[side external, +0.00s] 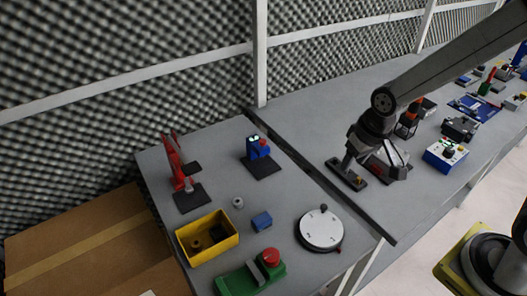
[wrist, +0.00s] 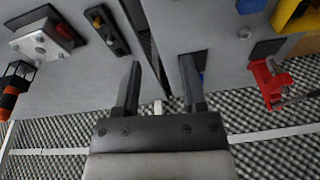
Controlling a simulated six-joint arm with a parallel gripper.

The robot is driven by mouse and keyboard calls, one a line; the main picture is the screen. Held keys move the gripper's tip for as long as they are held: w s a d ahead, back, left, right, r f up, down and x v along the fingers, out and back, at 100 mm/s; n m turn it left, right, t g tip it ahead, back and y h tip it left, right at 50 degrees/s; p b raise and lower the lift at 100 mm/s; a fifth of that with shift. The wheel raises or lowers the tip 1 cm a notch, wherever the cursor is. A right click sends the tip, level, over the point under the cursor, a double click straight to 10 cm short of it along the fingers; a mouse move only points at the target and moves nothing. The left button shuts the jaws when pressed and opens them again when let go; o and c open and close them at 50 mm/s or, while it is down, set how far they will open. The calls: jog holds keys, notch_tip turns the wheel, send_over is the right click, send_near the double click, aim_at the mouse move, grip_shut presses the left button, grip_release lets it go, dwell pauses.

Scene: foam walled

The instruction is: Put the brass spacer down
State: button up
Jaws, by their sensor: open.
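A small brass-coloured piece (side external: 358,180) sits on a dark oblong plate (side external: 345,175) on the right-hand bench, and I take it to be the brass spacer. In the wrist view the dark plate (wrist: 118,44) with a yellowish piece (wrist: 96,19) lies left of the fingers, clear of them. My gripper (side external: 372,163) is above the bench beside this plate in the side view. In the wrist view its two dark fingers (wrist: 160,82) are apart with nothing held between them. The piece's exact shape is too small to tell.
A dark gap (side external: 300,165) splits the two benches. The left bench holds a yellow bin (side external: 207,260), a white round dial (side external: 321,230), a red clamp (side external: 178,165) and a blue device (side external: 258,148). A blue-white box (side external: 446,154) stands right of my gripper. The foam wall (side external: 120,50) runs behind.

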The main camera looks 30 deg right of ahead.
jog(key=shift+n, duration=0.6)
jog(key=s+d, duration=0.2)
jog(key=s, duration=0.2)
jog(key=shift+s+d+f, duration=0.3)
jog(key=shift+s+d, duration=0.05)
jog(key=shift+d, duration=0.05)
